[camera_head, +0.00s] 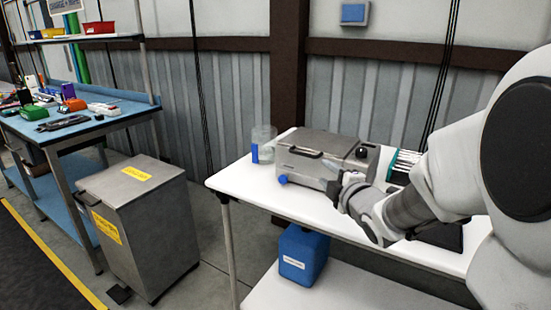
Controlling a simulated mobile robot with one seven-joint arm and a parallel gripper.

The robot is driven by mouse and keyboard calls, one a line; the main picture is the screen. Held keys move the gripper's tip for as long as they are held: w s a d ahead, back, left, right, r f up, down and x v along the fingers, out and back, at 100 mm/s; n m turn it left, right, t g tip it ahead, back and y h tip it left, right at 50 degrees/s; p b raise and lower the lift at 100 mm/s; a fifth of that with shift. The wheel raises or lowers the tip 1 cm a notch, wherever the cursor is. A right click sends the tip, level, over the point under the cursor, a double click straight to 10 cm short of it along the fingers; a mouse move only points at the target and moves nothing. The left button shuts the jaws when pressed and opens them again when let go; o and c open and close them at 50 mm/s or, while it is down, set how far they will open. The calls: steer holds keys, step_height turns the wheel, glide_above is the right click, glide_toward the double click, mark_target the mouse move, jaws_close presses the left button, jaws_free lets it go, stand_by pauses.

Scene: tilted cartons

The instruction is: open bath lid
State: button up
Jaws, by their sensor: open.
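The bath is a grey metal box (318,168) on the white table. Its flat lid (310,150) lies closed on top, with a dark handle (305,151) near the front left. A black knob (362,152) sits on the right part of the top, and a blue knob (282,180) is low at the front left. My gripper (336,186) is at the front right of the bath, close to its front face. The fingers are small and partly hidden; I cannot tell whether they touch the bath. Nothing shows held in them.
A clear container (263,144) with a blue label stands left of the bath. A rack of tubes (403,165) stands to its right, partly behind my arm. A blue jug (303,254) is below the white table (240,178). A grey bin (140,225) and a cluttered blue bench (70,133) are at left.

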mark_target(303, 155)
steer(key=b+x, duration=0.1)
steer(key=x, duration=1.6)
steer(key=shift+w+a, duration=0.15)
jaws_close()
stand_by(0.8)
